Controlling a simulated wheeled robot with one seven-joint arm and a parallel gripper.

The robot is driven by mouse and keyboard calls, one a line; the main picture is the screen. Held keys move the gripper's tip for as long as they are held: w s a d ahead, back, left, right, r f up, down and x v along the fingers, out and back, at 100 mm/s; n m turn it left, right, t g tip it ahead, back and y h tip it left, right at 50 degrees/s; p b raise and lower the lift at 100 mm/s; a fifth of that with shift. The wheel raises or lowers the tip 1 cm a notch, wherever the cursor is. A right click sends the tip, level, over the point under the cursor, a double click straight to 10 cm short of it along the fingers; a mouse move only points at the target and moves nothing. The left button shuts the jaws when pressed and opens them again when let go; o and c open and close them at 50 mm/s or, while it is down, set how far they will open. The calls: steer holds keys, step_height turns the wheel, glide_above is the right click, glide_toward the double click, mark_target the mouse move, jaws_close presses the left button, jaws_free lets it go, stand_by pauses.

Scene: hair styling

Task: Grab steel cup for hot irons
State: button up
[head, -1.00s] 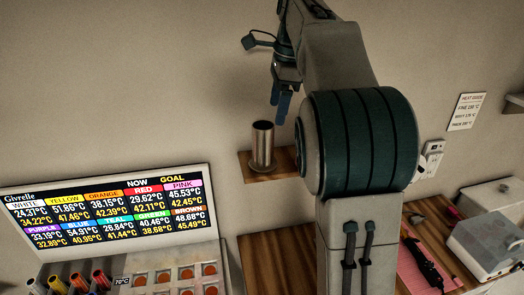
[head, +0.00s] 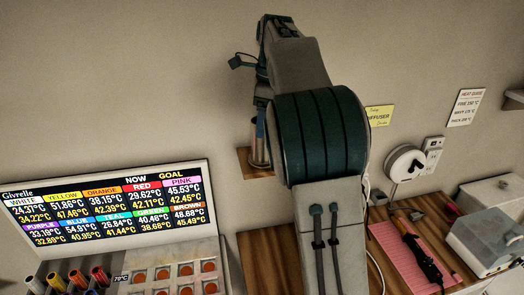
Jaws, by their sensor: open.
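The steel cup (head: 253,148) stands upright on a small wooden shelf (head: 243,162) on the back wall. My arm hides its right part, and only its left side shows. My gripper (head: 261,128) points down at the cup, with its blue fingertips overlapping the cup's upper part in the head view. The gripper is open. I cannot tell whether the fingers are around the cup, in front of it or touching it.
A temperature display (head: 110,205) stands at the left, above several coloured tubes. At the right, a wooden counter holds a pink mat (head: 400,250) with a black hair iron (head: 424,258), and a grey-white box (head: 486,240). A round white device (head: 404,165) is by the wall.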

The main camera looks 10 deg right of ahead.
mark_target(262, 142)
steer(key=shift+a+f+p, duration=0.2)
steer(key=shift+f+p, duration=0.05)
steer(key=shift+f, duration=1.15)
steer(key=shift+a+f+p, duration=0.2)
steer(key=shift+f+p, duration=0.05)
steer(key=shift+f, duration=1.15)
steer(key=shift+r, duration=0.1)
steer(key=c, duration=1.4)
